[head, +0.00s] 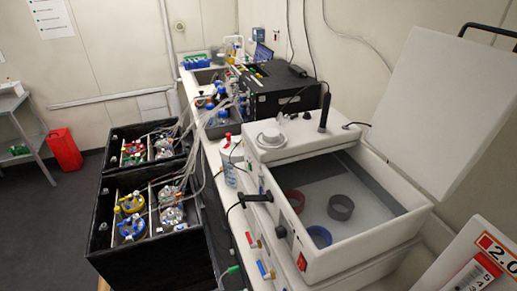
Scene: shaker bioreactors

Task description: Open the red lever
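A small red lever (250,239) sits with a brass-coloured fitting on the front left side of the white bath unit (350,250). A blue lever (262,269) with a similar fitting is just below it, nearer to me. Neither of my grippers is in view.
The bath's lid (440,105) stands open, with rings inside the basin. A black handle (256,198) projects above the levers. Black boxes (150,259) with bottles and tubing stand left. A white sign (480,262) blocks the lower right. Floor is clear at far left.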

